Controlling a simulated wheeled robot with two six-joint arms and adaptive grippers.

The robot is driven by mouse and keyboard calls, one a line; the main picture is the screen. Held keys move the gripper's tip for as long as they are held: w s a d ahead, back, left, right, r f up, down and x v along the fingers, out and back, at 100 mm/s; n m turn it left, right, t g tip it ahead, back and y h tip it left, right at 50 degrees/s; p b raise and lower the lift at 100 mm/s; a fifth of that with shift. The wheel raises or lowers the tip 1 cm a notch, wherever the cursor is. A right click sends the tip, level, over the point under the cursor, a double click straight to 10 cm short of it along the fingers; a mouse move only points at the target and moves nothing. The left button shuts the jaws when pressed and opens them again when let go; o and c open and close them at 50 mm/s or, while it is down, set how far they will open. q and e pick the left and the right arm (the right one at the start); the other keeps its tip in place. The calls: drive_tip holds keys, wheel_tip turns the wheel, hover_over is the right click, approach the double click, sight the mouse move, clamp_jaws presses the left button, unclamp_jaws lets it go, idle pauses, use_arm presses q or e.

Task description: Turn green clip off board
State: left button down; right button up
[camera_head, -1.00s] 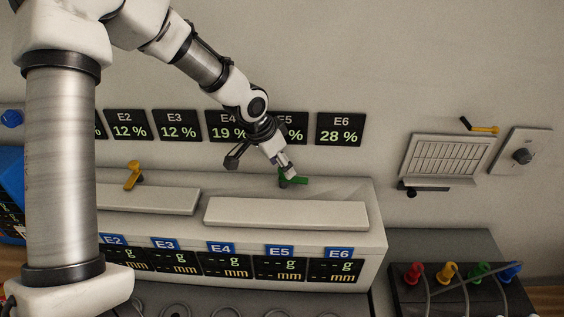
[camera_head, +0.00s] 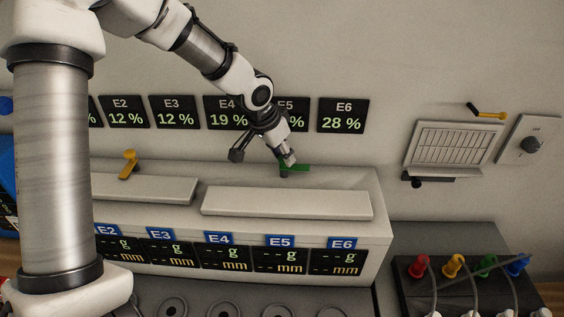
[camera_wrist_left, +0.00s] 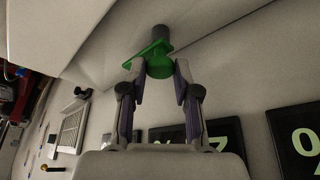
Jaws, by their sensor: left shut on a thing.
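The green clip (camera_head: 300,168) sits at the back of the white cabinet top, behind the right pale board (camera_head: 285,202). My left gripper (camera_head: 286,163) reaches it from above and is shut on it. In the left wrist view, both fingers (camera_wrist_left: 161,76) flank the rounded green end of the clip (camera_wrist_left: 158,64). Its flat green arm points to the left there, and a grey post shows beyond it. A yellow clip (camera_head: 129,160) stands upright behind the left pale board (camera_head: 150,188). My right gripper is in neither view.
Percentage displays hang on the wall close behind my left wrist, such as E6 (camera_head: 343,115). A vent (camera_head: 455,143) with a yellow-handled lever (camera_head: 487,113) and a knob plate (camera_head: 531,145) are at the right. Colored plugs with cables stand at the lower right.

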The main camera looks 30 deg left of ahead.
use_arm(q)
drive_tip(key=c, duration=0.9)
unclamp_jaws()
drive_tip(key=shift+o, duration=0.2)
drive_tip(key=v, duration=0.7)
drive_tip(key=shift+r, duration=0.2)
drive_tip(key=shift+s, duration=0.15)
